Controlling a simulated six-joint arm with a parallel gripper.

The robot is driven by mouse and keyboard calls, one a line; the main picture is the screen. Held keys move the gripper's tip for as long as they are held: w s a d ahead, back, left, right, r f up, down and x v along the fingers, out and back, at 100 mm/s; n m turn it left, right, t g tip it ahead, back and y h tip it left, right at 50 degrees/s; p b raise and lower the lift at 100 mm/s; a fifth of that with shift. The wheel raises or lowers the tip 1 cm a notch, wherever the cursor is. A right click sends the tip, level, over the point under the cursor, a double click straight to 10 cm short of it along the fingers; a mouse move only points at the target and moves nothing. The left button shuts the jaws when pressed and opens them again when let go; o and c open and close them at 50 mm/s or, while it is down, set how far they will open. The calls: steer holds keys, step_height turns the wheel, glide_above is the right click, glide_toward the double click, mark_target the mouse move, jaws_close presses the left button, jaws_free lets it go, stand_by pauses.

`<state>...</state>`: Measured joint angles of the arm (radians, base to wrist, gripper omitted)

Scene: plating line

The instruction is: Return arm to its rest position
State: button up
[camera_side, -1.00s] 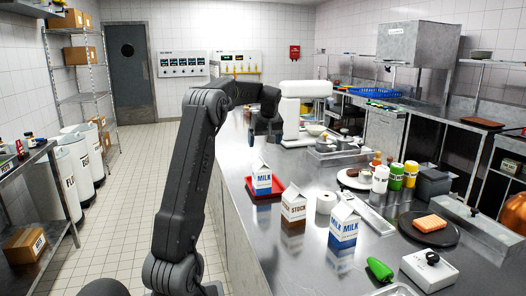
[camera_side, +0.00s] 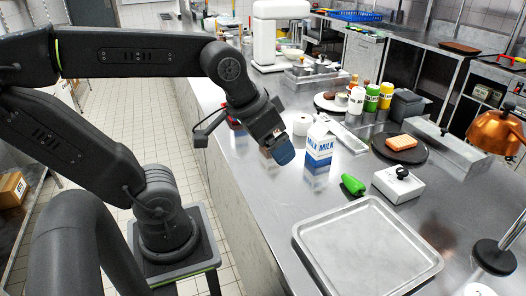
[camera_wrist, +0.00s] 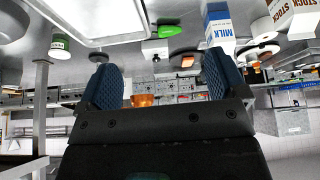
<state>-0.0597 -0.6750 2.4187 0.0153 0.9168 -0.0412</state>
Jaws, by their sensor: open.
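My gripper (camera_side: 285,150) hangs over the near-left part of the steel counter, left of a milk carton (camera_side: 319,145), angled downward. It is apart from the carton as far as I can see. In the wrist view my gripper (camera_wrist: 160,85) shows two dark blue pads spread wide, with nothing between them. My arm is bent, its upper links raised left of the counter. In the wrist view the counter appears along the top, with the milk carton (camera_wrist: 218,25) and a stock carton (camera_wrist: 292,14) at upper right.
An empty metal tray (camera_side: 330,272) lies at the front of the counter. A green pepper (camera_side: 353,184), a white box with a black knob (camera_side: 398,186) and a dark plate (camera_side: 415,155) stand nearby. A white roll (camera_side: 302,124) is behind my gripper.

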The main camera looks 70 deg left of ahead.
steer(key=shift+s+d+f+m, duration=0.25)
steer(key=shift+s+d+f, duration=0.15)
steer(key=shift+s, duration=0.15)
steer(key=shift+s+d+f+m, duration=0.25)
steer(key=shift+s+d+f, duration=0.15)
steer(key=shift+s, duration=0.1)
